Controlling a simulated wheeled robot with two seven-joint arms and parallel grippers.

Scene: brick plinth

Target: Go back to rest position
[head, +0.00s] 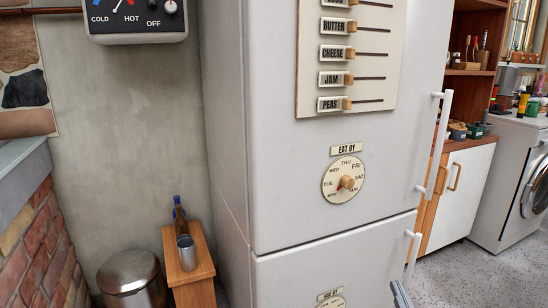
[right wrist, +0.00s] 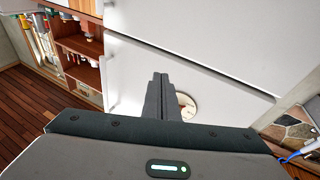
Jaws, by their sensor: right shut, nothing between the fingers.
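My right gripper (right wrist: 160,78) shows in the right wrist view with its two dark fingers together and nothing between them. In the head view only a small grey part of it (head: 401,294) shows at the bottom edge, in front of the fridge. The white fridge (head: 300,190) fills the middle of the head view, with both doors closed. In the right wrist view the fingers overlap the white fridge surface (right wrist: 220,60) and partly cover a round dial (right wrist: 187,103). I cannot tell the gap between fingers and fridge. My left gripper is out of view.
White fridge handles (head: 435,145) stick out at the right. A small wooden stand (head: 190,270) with a bottle (head: 179,215) and a metal cup (head: 187,252) is at the left, beside a metal bin (head: 130,278) and brick plinth (head: 42,245). A washing machine (head: 510,190) stands far right.

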